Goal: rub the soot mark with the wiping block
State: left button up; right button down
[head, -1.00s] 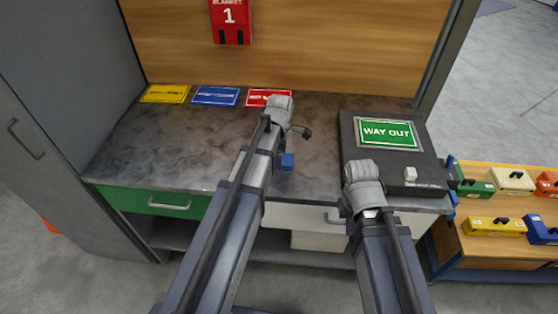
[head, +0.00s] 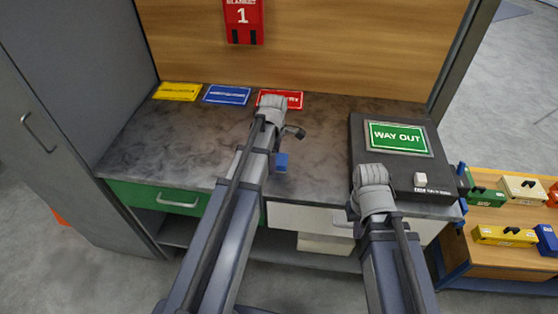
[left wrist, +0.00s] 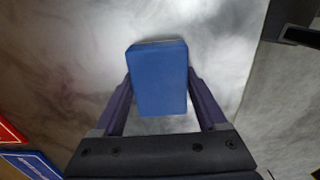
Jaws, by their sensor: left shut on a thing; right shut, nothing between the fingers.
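The wiping block, a blue block (head: 281,162), is in my left gripper, above or on the front part of the bench top (head: 190,135); I cannot tell whether it touches. In the left wrist view the block (left wrist: 160,80) sits between the two dark fingers of my left gripper (left wrist: 160,95), which is shut on it. The bench top is mottled with dark smudges, and I cannot single out the soot mark among them. My right gripper (head: 352,211) is at the front of the black WAY OUT box, its fingers mostly hidden by my arm.
Yellow (head: 177,92), blue (head: 227,95) and red (head: 281,99) plates lie along the bench's back. The black box (head: 425,180) with a green WAY OUT sign stands on the right. A grey cabinet (head: 60,110) borders the left. The bench's left half is clear.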

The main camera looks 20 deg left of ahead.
pick_arm(q)
jog(key=shift+s+a+f, duration=0.1)
jog(key=shift+s+a, duration=0.1)
jog(key=shift+a, duration=0.6)
jog(key=shift+a, duration=0.1)
jog(key=shift+a, duration=0.15)
jog(key=shift+s+a, duration=0.15)
jog(key=shift+a, duration=0.6)
jog(key=shift+s+a, duration=0.15)
jog(key=shift+a, duration=0.55)
jog(key=shift+a, duration=0.15)
jog(key=shift+s+a, duration=0.2)
jog(key=shift+a, duration=0.45)
jog(key=shift+s+a, duration=0.15)
jog(key=shift+a, duration=0.45)
jog(key=shift+a, duration=0.1)
